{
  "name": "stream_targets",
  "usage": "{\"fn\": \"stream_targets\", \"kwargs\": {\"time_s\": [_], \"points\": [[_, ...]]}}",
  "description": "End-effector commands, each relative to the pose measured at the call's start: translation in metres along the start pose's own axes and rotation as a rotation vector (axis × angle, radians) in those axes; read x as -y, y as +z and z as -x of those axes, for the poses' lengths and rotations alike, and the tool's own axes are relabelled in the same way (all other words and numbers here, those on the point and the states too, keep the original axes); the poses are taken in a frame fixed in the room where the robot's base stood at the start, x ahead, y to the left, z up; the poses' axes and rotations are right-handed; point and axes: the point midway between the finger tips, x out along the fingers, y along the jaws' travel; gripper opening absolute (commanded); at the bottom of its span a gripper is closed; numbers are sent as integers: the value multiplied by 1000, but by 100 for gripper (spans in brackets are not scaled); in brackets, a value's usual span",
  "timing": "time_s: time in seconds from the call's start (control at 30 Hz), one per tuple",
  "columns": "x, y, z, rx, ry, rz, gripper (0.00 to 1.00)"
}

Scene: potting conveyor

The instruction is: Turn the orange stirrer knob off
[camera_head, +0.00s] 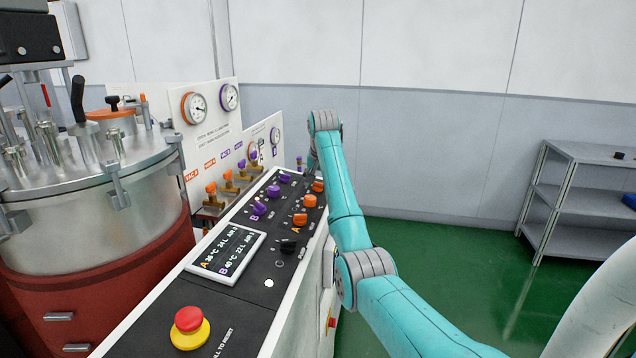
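The control panel (205,300) is a long black-topped console with a white edge. Three orange knobs sit along its right side: a far one (318,186), a middle one (310,201) and a near one (299,220) by a letter A. The labels are too small to read, so I cannot tell which is the stirrer knob or how it is set. My teal arm reaches in from the lower right, and its grey wrist-side joint is above the panel's far end. My gripper is hidden behind the arm, so its contact and opening do not show.
Purple knobs (273,190) run left of the orange ones. A black knob (288,247), a display (226,252) and a red emergency button (189,319) are nearer. A metal vessel (90,235) stands left, a grey shelf (590,190) right. Green floor is clear between.

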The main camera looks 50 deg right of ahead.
Motion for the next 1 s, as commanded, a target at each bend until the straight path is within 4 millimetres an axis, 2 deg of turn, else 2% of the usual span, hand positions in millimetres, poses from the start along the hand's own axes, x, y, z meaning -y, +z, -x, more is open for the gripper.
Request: {"fn": "stream_targets", "kwargs": {"time_s": [0.03,0.2,0.23,0.63,1.0], "points": [[0,0,0,0,0,0,46],[0,0,0,0,0,0,4],[0,0,0,0,0,0,1],[-1,0,0,1,-28,66,1],[-3,0,0,1,-136,325,1]]}}
